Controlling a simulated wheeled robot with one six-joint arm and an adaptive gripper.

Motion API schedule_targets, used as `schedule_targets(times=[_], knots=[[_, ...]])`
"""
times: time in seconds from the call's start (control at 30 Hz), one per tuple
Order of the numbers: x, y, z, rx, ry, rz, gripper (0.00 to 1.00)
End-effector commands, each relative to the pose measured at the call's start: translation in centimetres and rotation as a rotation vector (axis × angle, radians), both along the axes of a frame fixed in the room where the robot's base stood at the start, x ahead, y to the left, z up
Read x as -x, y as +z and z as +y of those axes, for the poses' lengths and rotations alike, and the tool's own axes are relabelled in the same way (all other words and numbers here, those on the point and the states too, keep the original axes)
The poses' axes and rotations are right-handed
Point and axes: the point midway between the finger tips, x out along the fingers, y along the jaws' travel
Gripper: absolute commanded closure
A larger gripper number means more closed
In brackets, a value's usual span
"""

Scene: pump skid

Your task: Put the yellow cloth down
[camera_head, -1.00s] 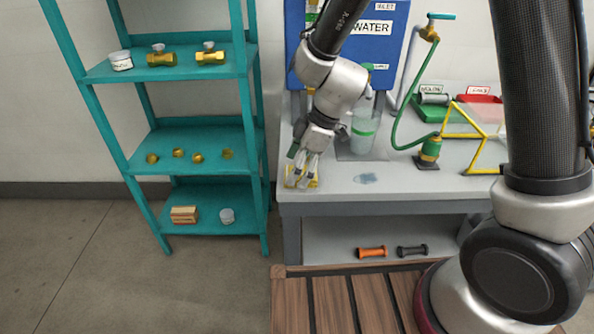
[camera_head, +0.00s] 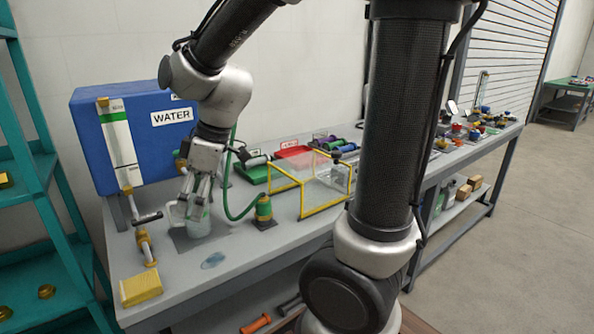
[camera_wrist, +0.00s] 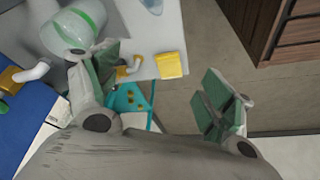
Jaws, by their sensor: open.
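The yellow cloth (camera_head: 141,288) lies folded and flat at the front left corner of the grey bench (camera_head: 240,243). Nothing touches it from above. It also shows as a yellow square in the wrist view (camera_wrist: 172,65), at the bench edge. My gripper (camera_head: 194,200) is open and empty, behind and to the right of the cloth, apart from it. In the wrist view the fingers (camera_wrist: 160,88) are spread wide. A clear jar with a green band (camera_wrist: 75,25) is just outside the left finger; in the head view my fingers partly cover it.
The blue WATER panel (camera_head: 140,150) with a sight tube and brass valves stands at the back left. A green hose curves to a brass fitting (camera_head: 264,210). A yellow-framed clear guard (camera_head: 310,190) stands right of it. A wet patch (camera_head: 214,260) marks the bench front.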

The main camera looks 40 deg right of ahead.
Motion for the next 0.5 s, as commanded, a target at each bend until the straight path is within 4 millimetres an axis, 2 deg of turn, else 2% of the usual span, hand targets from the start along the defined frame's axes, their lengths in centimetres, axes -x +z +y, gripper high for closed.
schedule_targets(times=[0.03,0.1,0.2,0.33,0.5], knots=[[1.4,1.8,-3.0,0.003,-0.123,-0.007,0.18],[3.6,3.5,-6.8,0.013,-0.308,-0.004,0.18],[7.0,5.2,-11.4,0.022,-0.561,-0.007,0.18],[10.8,6.2,-15.3,0.026,-0.821,-0.02,0.18],[13.2,6.7,-17.5,0.025,-0.992,-0.034,0.18]])
